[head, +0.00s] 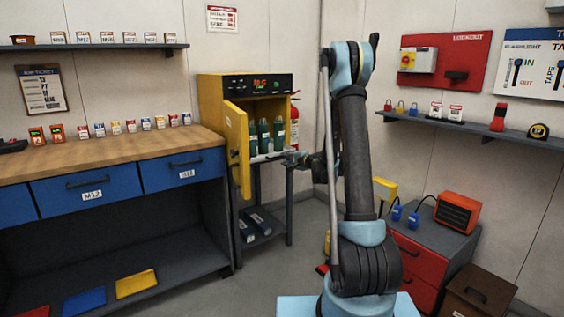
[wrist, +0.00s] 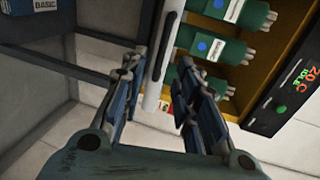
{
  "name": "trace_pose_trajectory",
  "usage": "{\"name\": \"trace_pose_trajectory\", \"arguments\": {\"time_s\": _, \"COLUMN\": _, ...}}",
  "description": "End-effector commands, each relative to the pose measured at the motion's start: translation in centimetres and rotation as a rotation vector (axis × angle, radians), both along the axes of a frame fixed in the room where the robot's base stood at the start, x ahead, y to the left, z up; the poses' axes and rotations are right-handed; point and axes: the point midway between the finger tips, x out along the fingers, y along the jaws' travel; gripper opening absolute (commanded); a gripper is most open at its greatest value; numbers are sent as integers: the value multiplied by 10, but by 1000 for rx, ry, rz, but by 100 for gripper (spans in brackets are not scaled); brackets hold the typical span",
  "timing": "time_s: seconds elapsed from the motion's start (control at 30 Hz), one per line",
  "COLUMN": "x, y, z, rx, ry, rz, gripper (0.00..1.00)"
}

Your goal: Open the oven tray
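The yellow oven (head: 212,88) stands on a dark stand, and its door (head: 237,148) is swung open to the left. Inside, several green canisters (head: 264,133) stand on a pale tray (head: 268,157). The tray's pale front edge (wrist: 153,88), with a dark slot, runs between my fingers in the wrist view. My gripper (wrist: 158,72) is open, with one finger on either side of this edge; I cannot tell if either touches it. In the head view my gripper (head: 298,160) is at the oven's front right, partly hidden by my arm.
A workbench (head: 110,153) with blue drawers is left of the oven, close to the open door. Dark packages (head: 258,220) lie on the stand's lower shelf. A red fire extinguisher (head: 295,112) is behind the oven's right side. A red drawer cabinet (head: 413,262) stands at right.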

Motion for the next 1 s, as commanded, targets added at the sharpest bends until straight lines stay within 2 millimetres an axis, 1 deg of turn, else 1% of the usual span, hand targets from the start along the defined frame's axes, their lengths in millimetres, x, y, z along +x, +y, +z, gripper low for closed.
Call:
{"name": "trace_pose_trajectory", "arguments": {"time_s": 0.03, "x": -8, "y": -6, "z": 2, "rx": 0, "ry": 0, "rz": -2, "gripper": 29}}
{"name": "trace_pose_trajectory", "arguments": {"time_s": 0.1, "x": -17, "y": -11, "z": 4, "rx": 1, "ry": 0, "rz": -1, "gripper": 29}}
{"name": "trace_pose_trajectory", "arguments": {"time_s": 0.3, "x": -33, "y": -23, "z": 8, "rx": -2, "ry": 0, "rz": -1, "gripper": 29}}
{"name": "trace_pose_trajectory", "arguments": {"time_s": 0.43, "x": -37, "y": -25, "z": 9, "rx": -1, "ry": 0, "rz": 1, "gripper": 29}}
{"name": "trace_pose_trajectory", "arguments": {"time_s": 0.8, "x": -39, "y": -24, "z": 10, "rx": -7, "ry": 1, "rz": 4, "gripper": 29}}
{"name": "trace_pose_trajectory", "arguments": {"time_s": 0.87, "x": -43, "y": -24, "z": 13, "rx": -18, "ry": 2, "rz": 10, "gripper": 29}}
{"name": "trace_pose_trajectory", "arguments": {"time_s": 0.97, "x": -55, "y": -21, "z": 21, "rx": -60, "ry": 6, "rz": 32, "gripper": 29}}
{"name": "trace_pose_trajectory", "arguments": {"time_s": 1.0, "x": -63, "y": -20, "z": 24, "rx": -84, "ry": 8, "rz": 46, "gripper": 29}}
